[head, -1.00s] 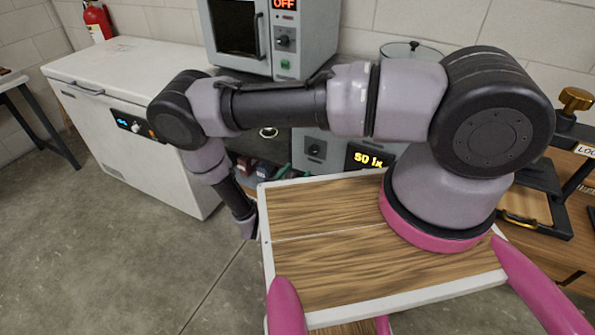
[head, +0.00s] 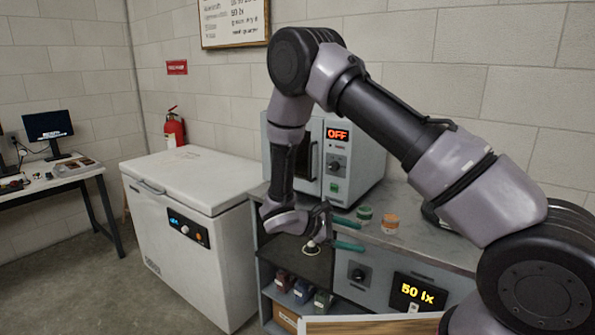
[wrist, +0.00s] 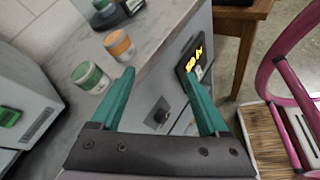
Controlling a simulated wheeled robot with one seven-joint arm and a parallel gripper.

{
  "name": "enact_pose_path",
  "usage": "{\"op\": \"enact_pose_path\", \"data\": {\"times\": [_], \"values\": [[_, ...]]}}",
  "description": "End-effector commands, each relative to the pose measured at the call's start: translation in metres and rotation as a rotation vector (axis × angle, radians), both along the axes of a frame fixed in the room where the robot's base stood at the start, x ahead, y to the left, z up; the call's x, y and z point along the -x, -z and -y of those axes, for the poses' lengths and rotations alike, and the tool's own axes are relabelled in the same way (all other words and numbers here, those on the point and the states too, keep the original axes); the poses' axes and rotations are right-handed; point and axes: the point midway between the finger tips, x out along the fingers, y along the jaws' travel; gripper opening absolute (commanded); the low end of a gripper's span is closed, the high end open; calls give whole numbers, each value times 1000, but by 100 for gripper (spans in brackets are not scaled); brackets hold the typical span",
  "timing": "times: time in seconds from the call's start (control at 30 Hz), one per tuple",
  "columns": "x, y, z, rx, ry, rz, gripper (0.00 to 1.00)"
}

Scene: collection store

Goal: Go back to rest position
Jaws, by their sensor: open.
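My gripper (head: 348,234) is in front of the grey counter's front edge in the head view, its two green fingers spread apart with nothing between them. In the wrist view my gripper (wrist: 165,95) also shows open and empty, the counter's front and the lit 50 lx display beyond it. My arm is raised and bent, with the upper link high against the wall and the forearm hanging down.
The grey counter (head: 430,240) carries a green-labelled jar (head: 364,213), an orange jar (head: 390,224) and an oven showing OFF (head: 350,160). A white chest freezer (head: 185,185) stands left. A shelf below holds several small items. Floor (head: 70,270) is clear at lower left.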

Motion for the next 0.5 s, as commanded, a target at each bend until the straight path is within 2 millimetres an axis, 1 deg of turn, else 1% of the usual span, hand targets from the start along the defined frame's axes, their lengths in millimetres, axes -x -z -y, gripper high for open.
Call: {"op": "enact_pose_path", "data": {"times": [0.03, 0.1, 0.27, 0.3, 0.5], "values": [[0, -23, 7, -65, 70, 28, 78], [3, -48, 15, -148, 160, 63, 78], [16, -103, 34, -341, 357, 150, 78], [19, -116, 38, -390, 405, 175, 78], [43, -179, 58, -636, 627, 309, 78]]}}
